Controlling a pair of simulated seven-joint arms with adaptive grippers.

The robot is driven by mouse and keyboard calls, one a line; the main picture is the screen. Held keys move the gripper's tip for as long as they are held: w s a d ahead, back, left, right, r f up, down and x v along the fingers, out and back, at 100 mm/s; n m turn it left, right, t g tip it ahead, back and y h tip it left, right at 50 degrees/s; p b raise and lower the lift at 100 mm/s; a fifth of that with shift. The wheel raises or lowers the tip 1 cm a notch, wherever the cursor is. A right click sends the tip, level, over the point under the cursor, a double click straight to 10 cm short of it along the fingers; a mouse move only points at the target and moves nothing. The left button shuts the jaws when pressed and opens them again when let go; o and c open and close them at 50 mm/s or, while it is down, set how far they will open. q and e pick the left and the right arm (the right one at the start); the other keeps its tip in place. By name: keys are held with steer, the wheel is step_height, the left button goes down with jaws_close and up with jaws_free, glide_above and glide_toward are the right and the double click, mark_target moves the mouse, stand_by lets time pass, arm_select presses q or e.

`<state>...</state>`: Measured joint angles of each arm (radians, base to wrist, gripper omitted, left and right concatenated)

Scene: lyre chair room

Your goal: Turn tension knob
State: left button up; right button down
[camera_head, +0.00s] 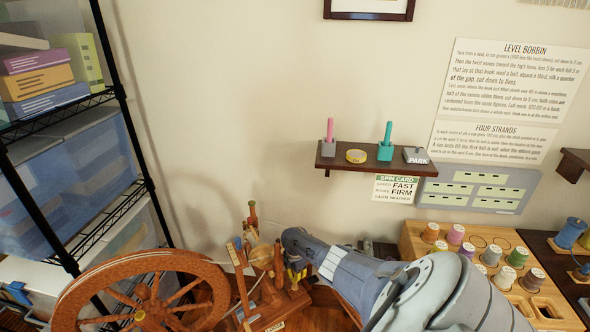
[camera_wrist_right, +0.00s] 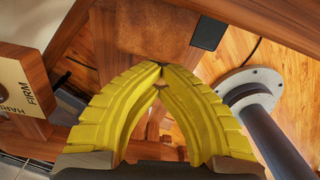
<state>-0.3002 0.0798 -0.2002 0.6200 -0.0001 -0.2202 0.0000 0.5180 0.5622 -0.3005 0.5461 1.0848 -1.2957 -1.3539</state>
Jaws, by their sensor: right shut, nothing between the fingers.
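The wooden spinning wheel stands at the lower left of the head view, with its large spoked wheel (camera_head: 155,295) and upright parts (camera_head: 262,255) to the right of it. My right gripper (camera_head: 293,275) reaches in beside the uprights; its yellow fingers are partly hidden by my arm. In the wrist view the right gripper's fingertips (camera_wrist_right: 161,68) meet with nothing between them, close to a brown wooden part. A pale plate marked FIRM (camera_wrist_right: 27,90) shows at the left, apart from the fingers. I cannot clearly make out the tension knob. My left gripper is not in view.
A spin card (camera_head: 396,189) reading FAST and FIRM hangs under the wall shelf (camera_head: 340,165). A black wire rack (camera_head: 115,60) with bins stands at the left. A wooden rack of spools (camera_head: 490,260) is at the right. A grey post with a round flange (camera_wrist_right: 250,88) is right of the fingers.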

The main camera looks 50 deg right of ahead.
steer(key=shift+s+m, duration=0.1)
steer(key=shift+m, duration=0.2)
steer(key=shift+m, duration=2.5)
steer(key=c, duration=1.3)
jaws_free()
steer(key=shift+r, duration=0.1)
step_height(320, 180, up, 12)
